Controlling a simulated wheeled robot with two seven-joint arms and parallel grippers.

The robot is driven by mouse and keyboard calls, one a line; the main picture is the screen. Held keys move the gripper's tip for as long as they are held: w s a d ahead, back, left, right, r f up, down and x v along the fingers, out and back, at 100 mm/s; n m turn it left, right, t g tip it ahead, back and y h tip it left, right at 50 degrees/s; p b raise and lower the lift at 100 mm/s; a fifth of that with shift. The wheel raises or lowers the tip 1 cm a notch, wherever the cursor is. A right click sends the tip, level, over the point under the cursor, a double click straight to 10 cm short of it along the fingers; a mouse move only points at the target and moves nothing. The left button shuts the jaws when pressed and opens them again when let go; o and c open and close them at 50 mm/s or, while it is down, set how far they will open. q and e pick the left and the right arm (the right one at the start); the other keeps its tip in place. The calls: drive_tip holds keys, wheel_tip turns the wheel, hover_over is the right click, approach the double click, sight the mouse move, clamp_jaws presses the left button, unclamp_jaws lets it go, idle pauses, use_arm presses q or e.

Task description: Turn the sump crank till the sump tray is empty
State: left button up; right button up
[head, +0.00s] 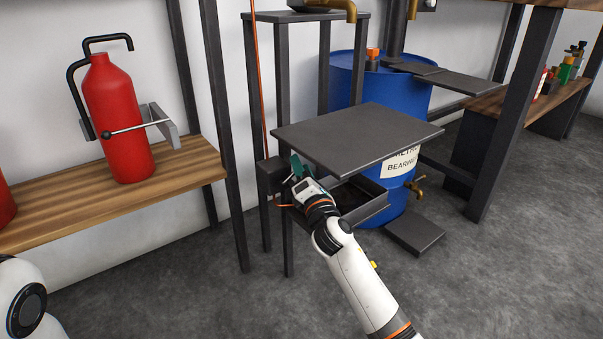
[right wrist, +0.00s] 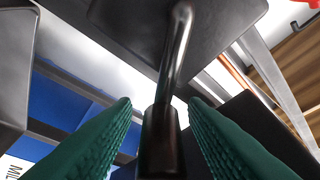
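The sump tray (head: 374,208) is a dark open tray under a flat grey plate (head: 357,134); its inside is dark and partly covered by the plate and my right arm, so I cannot tell what it holds. My right gripper (head: 296,165) is at the left side of the stand. In the right wrist view, the crank's black grip (right wrist: 161,145) and bent metal rod (right wrist: 176,48) stand between my two green fingers (right wrist: 160,106). The fingers are apart, with a gap visible on both sides of the grip. My left gripper is out of view.
A blue drum (head: 345,80) with a brass tap (head: 416,188) stands behind the plate. A wooden shelf (head: 190,165) with a red bottle (head: 118,115) is at left. Dark stand legs are close to my right gripper.

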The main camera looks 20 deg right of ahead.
drive_tip(key=shift+w+r, duration=0.1)
drive_tip(key=shift+w, duration=0.25)
drive_tip(key=shift+c, duration=0.6)
